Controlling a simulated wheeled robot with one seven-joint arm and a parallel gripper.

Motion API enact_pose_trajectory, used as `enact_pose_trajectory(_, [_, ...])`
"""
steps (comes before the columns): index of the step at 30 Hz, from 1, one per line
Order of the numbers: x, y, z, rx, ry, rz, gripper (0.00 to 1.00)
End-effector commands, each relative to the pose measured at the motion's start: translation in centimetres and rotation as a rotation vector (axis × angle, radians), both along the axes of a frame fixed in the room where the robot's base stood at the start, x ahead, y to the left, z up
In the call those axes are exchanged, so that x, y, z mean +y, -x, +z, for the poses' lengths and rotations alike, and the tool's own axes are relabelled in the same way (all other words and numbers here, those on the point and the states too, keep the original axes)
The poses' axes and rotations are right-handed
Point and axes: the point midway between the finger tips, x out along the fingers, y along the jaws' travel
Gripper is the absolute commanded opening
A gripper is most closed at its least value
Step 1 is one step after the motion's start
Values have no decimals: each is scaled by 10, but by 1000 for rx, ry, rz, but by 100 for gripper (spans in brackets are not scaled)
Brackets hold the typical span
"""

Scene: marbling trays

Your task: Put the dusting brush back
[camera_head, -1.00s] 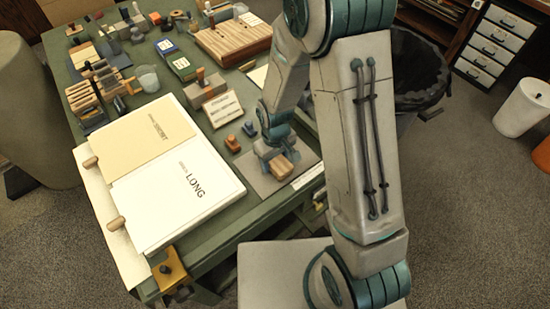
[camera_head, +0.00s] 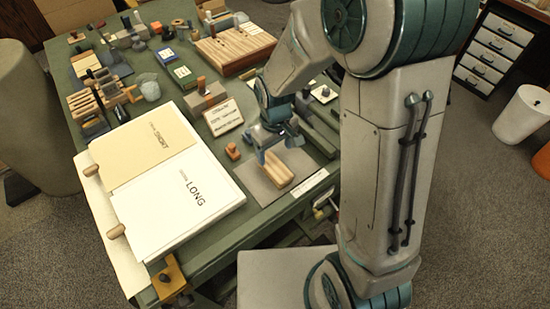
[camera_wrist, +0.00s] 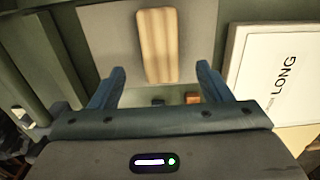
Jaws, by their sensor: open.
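A pale, striped wooden block (camera_head: 278,170) lies on a grey mat (camera_head: 256,184) at the table's near right corner. It also shows in the wrist view (camera_wrist: 158,45), lengthwise between the lines of my fingers. It may be the dusting brush, but I see no bristles and cannot tell. My gripper (camera_head: 279,150) hangs over the far end of the block. In the wrist view my gripper (camera_wrist: 161,72) has its two blue fingers wide apart with nothing held between them. The fingers appear clear of the block. A marked resting place for the brush cannot be made out.
Beside the mat lie two large sheets, one marked LONG (camera_head: 180,195). A small orange block (camera_head: 233,152) and a framed card (camera_head: 223,117) stand behind the mat. A slatted wooden board (camera_head: 233,48) and several tools crowd the far table.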

Motion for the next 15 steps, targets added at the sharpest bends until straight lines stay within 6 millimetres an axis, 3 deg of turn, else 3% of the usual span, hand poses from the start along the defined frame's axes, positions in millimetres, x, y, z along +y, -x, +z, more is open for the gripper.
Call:
enact_pose_trajectory(6, [0,-1,27,-1,0,0,71])
enact_pose_trajectory(15, [-4,2,39,-8,-1,-15,71])
